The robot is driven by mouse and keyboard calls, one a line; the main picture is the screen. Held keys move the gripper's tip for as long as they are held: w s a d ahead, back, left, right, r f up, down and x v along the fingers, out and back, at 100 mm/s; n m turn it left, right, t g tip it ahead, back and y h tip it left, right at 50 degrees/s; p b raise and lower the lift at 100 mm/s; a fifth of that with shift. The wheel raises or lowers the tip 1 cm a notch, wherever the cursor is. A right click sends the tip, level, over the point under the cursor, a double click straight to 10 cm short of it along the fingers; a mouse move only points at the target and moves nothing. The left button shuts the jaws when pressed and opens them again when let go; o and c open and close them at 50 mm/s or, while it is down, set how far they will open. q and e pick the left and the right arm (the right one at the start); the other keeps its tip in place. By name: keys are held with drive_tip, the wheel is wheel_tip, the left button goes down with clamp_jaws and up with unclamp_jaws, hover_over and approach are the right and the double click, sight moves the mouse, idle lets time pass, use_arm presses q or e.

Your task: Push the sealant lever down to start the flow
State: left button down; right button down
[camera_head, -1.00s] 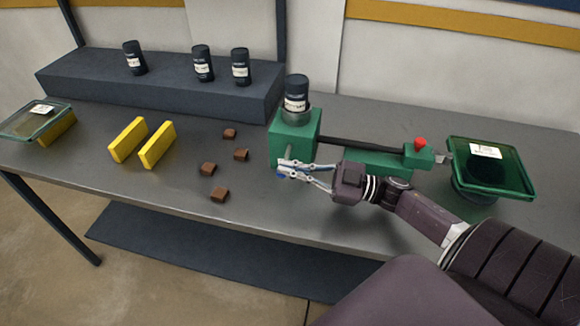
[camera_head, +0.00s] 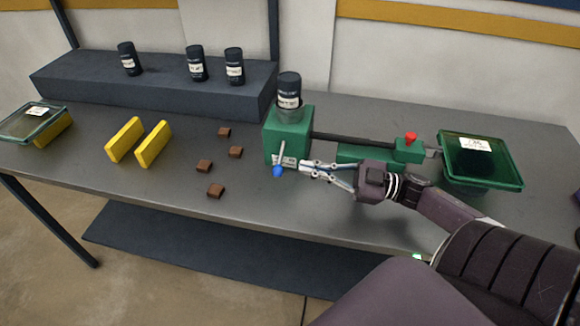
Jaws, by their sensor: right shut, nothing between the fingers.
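The sealant lever (camera_head: 280,158) is a thin metal rod with a blue knob (camera_head: 278,171) on the front of the green dispenser block (camera_head: 287,130). The rod slants down, with the knob at its lower end. A dark bottle with a white label (camera_head: 289,90) stands upright on top of the block. My right gripper (camera_head: 302,168) is shut and empty just to the right of the knob, with a small gap between them in the picture. My left gripper is not in view.
A dark bar links the block to a green piece with a red knob (camera_head: 410,137). A green tray (camera_head: 482,160) is at right. Brown pieces (camera_head: 216,191), yellow blocks (camera_head: 153,144) and a lidded box (camera_head: 33,122) lie left. Several bottles (camera_head: 195,63) stand on a dark shelf.

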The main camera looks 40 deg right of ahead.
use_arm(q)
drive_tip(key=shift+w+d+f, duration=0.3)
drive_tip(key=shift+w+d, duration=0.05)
use_arm(e)
drive_tip(key=shift+r+v, duration=0.2)
drive_tip(key=shift+v, duration=1)
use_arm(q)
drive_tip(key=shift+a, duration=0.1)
use_arm(e)
drive_tip(key=shift+s+a, duration=0.1)
drive_tip(key=shift+s, duration=0.05)
